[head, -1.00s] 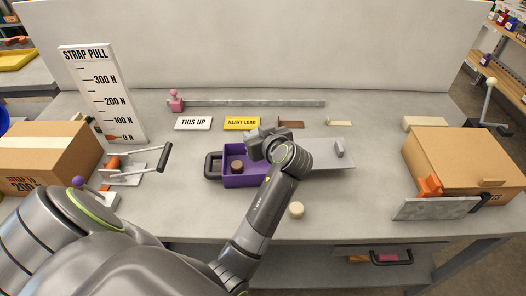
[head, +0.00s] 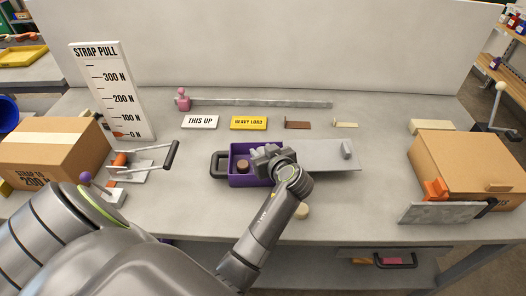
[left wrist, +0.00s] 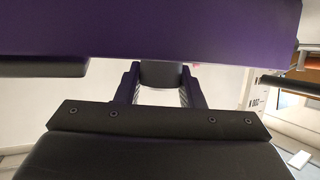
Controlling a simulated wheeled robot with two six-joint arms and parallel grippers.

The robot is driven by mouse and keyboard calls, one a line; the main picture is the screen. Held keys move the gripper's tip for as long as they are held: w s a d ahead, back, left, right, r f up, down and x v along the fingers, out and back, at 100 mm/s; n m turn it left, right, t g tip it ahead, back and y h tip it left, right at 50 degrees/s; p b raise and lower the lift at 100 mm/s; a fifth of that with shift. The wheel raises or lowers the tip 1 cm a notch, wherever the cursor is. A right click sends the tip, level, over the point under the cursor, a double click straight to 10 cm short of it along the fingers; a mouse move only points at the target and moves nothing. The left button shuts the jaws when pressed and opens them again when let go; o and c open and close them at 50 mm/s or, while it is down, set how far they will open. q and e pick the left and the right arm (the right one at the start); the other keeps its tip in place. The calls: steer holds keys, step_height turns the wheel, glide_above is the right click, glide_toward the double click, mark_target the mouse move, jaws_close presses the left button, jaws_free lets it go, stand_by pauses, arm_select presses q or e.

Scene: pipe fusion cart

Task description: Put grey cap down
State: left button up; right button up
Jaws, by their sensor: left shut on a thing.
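My left gripper (head: 263,154) is over the right part of the purple tray (head: 234,180). In the left wrist view its two fingers (left wrist: 160,88) are closed on a dark grey piece (left wrist: 160,74), which I take as the grey cap; only a small part of it shows. The purple tray wall (left wrist: 150,30) crosses the wrist view very close to the fingers. I cannot tell whether the cap touches the tray floor. A brown round cap (head: 242,166) sits in the tray's left part. My right gripper is not in view.
The tray's grey lid (head: 328,158) extends right. Left are a lever clamp (head: 140,165) and a carton (head: 50,150); right is another carton (head: 465,165). Signs (head: 248,123) lie behind. The table front is mostly clear.

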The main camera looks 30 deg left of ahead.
arm_select(q)
steer(key=shift+f, duration=0.3)
steer(key=o, duration=1)
steer(key=shift+c, duration=0.2)
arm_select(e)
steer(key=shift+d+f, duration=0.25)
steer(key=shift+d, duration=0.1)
arm_select(q)
steer(key=shift+r, duration=0.15)
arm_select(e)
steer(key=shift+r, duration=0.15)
